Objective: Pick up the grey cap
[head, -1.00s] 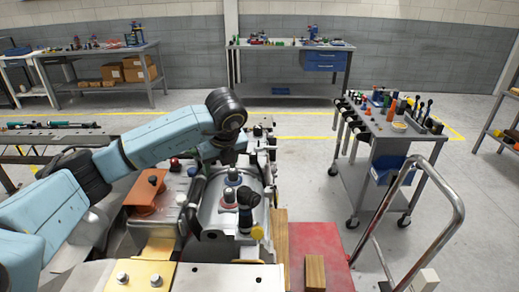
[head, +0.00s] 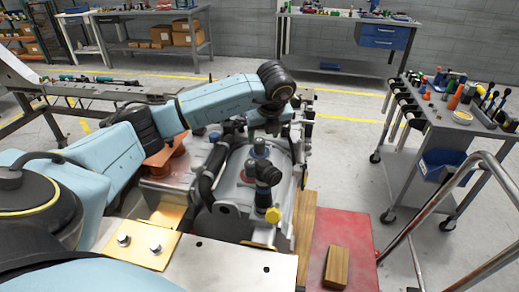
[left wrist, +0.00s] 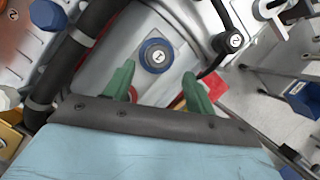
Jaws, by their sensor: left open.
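A grey cap with a blue ring and a round label (left wrist: 157,55) stands on the metal housing in the left wrist view. In the head view it is a small blue-grey cap (head: 260,146) just below my left gripper (head: 266,128). In the left wrist view the two green fingers of my left gripper (left wrist: 158,72) are apart, with nothing between them. The cap shows just beyond the fingertips, roughly centred between them. I cannot tell how far above it the fingers are. My right gripper is not in view.
A black cap on a post (head: 268,173) stands close in front of the grey cap, and a red-ringed cap (head: 250,170) is beside it. A black hose (head: 209,172) runs left of them.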

